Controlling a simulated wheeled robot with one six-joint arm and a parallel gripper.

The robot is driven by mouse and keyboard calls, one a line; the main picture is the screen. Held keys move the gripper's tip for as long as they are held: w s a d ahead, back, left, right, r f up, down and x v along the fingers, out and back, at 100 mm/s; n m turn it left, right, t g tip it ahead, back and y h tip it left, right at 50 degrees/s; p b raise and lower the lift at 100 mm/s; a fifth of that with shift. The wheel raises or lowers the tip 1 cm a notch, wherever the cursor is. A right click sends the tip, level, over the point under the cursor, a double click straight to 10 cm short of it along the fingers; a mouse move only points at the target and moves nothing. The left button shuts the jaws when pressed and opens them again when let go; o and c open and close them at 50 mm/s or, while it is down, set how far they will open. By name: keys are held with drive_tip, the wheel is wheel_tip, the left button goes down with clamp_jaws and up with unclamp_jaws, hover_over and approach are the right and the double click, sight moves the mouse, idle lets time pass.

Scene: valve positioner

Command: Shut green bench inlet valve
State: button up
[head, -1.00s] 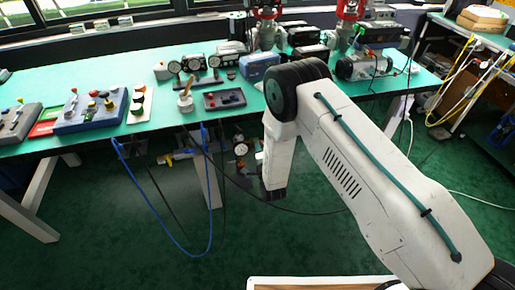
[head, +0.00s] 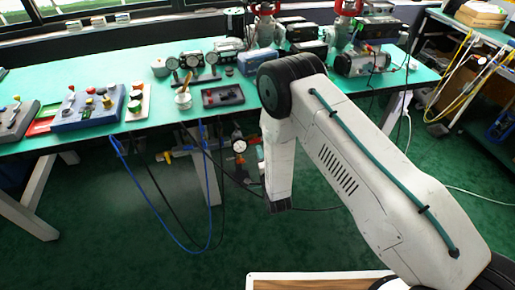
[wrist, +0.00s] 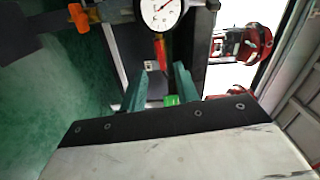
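In the wrist view, my gripper (wrist: 160,88) shows as two teal fingers, spread apart, with a gap between them. A small bright green piece (wrist: 171,100), possibly the green valve's handle, shows low in that gap, close to the right finger. I cannot tell whether a finger touches it. The rest of the green valve is hidden. In the head view my gripper is not visible; my arm's lower link hangs in front of the bench's underside.
A round gauge (wrist: 160,10) and an orange fitting (wrist: 80,18) are beyond the fingers. The gauge also shows under the bench in the head view (head: 239,146). A yellow valve (head: 168,157) and blue hoses (head: 165,225) hang to its left. The green benchtop (head: 60,80) holds instruments.

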sight(255, 142)
drive_tip(key=shift+v, duration=0.95)
drive_tip(key=x, duration=0.7)
drive_tip(key=shift+w+a, duration=0.1)
clamp_jaws()
